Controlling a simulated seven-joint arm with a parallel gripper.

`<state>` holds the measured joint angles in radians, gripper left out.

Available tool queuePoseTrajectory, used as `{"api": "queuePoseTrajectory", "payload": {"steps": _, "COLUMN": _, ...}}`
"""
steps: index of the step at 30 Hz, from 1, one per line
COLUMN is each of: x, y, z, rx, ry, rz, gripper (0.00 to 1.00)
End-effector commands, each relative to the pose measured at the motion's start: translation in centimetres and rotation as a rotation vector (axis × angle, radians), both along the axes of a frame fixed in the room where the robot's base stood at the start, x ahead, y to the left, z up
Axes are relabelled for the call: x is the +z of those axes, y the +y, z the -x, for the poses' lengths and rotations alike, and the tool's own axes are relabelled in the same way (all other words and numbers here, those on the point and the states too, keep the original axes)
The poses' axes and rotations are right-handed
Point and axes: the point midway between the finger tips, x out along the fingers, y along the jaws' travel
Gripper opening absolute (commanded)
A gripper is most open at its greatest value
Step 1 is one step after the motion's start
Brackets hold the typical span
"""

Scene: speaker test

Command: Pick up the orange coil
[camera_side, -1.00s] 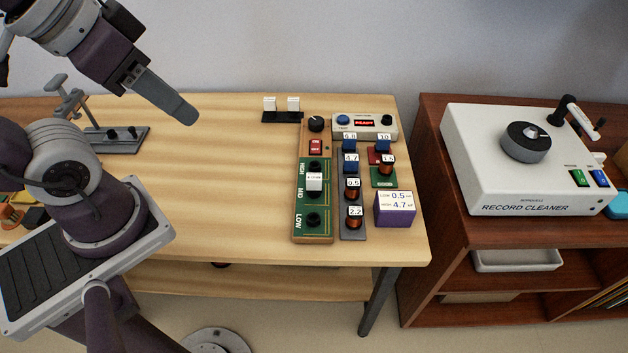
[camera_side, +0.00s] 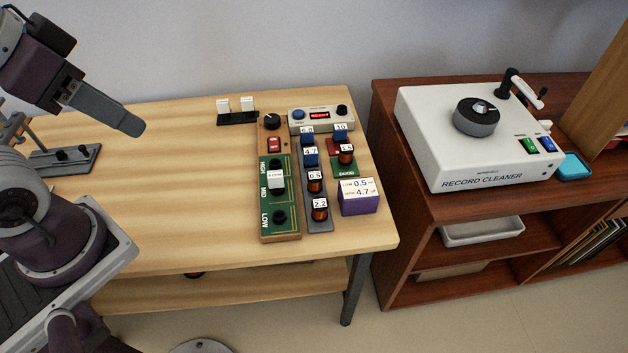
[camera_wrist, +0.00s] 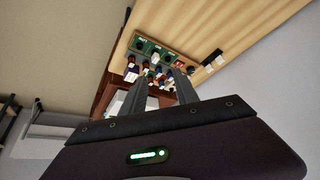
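Several coils with white number tags stand on the table. Orange-copper ones are the 0.5 coil (camera_side: 315,185) and the 2.2 coil (camera_side: 320,214) on the grey strip (camera_side: 319,226), and a third (camera_side: 346,158) on a small green and red board. Blue parts tagged 6.8, 4.7 and 10 stand near them. My gripper (camera_side: 136,128) is in the air to the left of the coils, well apart from them. In the wrist view my gripper (camera_wrist: 158,88) shows two separated fingers with nothing between them; the coils beyond are too small to tell apart.
Beside the strip are a green HIGH/MID/LOW board (camera_side: 280,228), a purple box (camera_side: 357,204) with a number label and a white tester (camera_side: 300,127). A black stand with two white blocks (camera_side: 236,117) is behind. The table's left-middle (camera_side: 180,190) is clear. A record cleaner (camera_side: 440,150) stands on the right cabinet.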

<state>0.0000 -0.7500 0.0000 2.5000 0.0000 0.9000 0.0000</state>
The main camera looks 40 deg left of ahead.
Motion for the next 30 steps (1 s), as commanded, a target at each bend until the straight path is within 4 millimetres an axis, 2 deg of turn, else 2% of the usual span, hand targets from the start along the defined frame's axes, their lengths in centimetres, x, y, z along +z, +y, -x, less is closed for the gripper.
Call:
{"api": "queuePoseTrajectory", "payload": {"steps": 9, "x": 0.0, "y": 0.0, "z": 0.0, "rx": 0.000, "ry": 0.000, "rz": 0.000, "gripper": 0.36}}
{"api": "queuePoseTrajectory", "payload": {"steps": 10, "x": 0.0, "y": 0.0, "z": 0.0, "rx": 0.000, "ry": 0.000, "rz": 0.000, "gripper": 0.38}}
{"api": "queuePoseTrajectory", "payload": {"steps": 13, "x": 0.0, "y": 0.0, "z": 0.0, "rx": 0.000, "ry": 0.000, "rz": 0.000, "gripper": 0.57}}
{"api": "queuePoseTrajectory", "payload": {"steps": 23, "x": 0.2, "y": -0.1, "z": -0.5, "rx": 0.022, "ry": 0.009, "rz": 0.014, "gripper": 0.57}}
{"api": "queuePoseTrajectory", "payload": {"steps": 26, "x": 0.7, "y": -0.4, "z": -3.4, "rx": 0.145, "ry": 0.058, "rz": 0.085, "gripper": 0.57}}
{"api": "queuePoseTrajectory", "payload": {"steps": 29, "x": 0.4, "y": -1.3, "z": -8.7, "rx": 0.376, "ry": 0.138, "rz": 0.197, "gripper": 0.57}}
{"api": "queuePoseTrajectory", "payload": {"steps": 30, "x": -0.2, "y": -1.8, "z": -11.1, "rx": 0.481, "ry": 0.170, "rz": 0.238, "gripper": 0.57}}
